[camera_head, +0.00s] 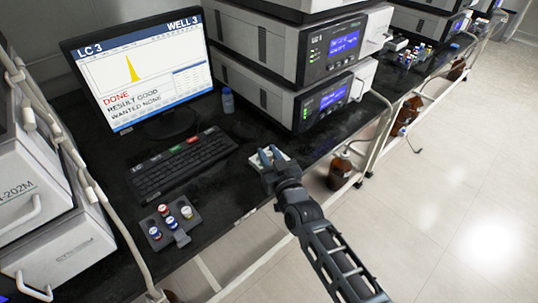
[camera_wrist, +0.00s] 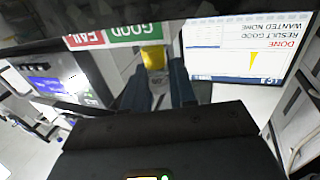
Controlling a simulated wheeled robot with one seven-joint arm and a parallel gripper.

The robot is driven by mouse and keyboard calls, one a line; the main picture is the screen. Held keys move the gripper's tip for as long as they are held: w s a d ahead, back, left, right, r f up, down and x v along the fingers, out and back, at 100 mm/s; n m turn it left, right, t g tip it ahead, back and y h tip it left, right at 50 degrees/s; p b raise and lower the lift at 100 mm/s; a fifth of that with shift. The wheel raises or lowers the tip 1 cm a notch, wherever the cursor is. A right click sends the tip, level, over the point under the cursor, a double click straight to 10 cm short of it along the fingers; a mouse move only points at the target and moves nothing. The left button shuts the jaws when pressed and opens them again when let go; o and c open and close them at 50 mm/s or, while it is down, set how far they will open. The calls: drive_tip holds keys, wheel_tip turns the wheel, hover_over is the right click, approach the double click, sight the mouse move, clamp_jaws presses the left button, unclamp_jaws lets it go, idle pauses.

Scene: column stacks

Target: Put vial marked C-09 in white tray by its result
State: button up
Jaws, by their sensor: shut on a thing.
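In the wrist view my gripper (camera_wrist: 155,92) is shut on a vial (camera_wrist: 152,58) with a yellow end or contents. I cannot read its mark. In that upside-down view, a green GOOD label (camera_wrist: 135,31) and a red FAIL label (camera_wrist: 84,39) lie close to the vial. Whether the vial touches the tray, I cannot tell. The monitor (camera_head: 145,70) reads LC 3, WELL 3, DONE, RESULT GOOD, WANTED NONE.
A grey rack (camera_head: 178,236) with several capped vials stands at the front left. A keyboard (camera_head: 182,165) and a small blue-capped bottle (camera_head: 228,100) are behind it. Stacked instruments (camera_head: 295,60) stand behind my gripper. A brown bottle (camera_head: 341,170) is below the bench.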

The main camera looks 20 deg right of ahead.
drive_tip(key=shift+f+b, duration=1.05)
drive_tip(key=shift+f, duration=0.1)
idle(0.3)
idle(0.4)
drive_tip(key=o, duration=0.9)
drive_tip(key=s+a+g+b, duration=0.1)
drive_tip(key=s+g+b, duration=0.1)
drive_tip(key=s, duration=3)
drive_tip(key=s+r, duration=0.6)
drive_tip(key=s, duration=0.3)
drive_tip(key=s+d+r+g, duration=0.1)
drive_tip(key=s+r, duration=0.5)
drive_tip(key=s, duration=0.3)
drive_tip(key=shift+r, duration=0.4)
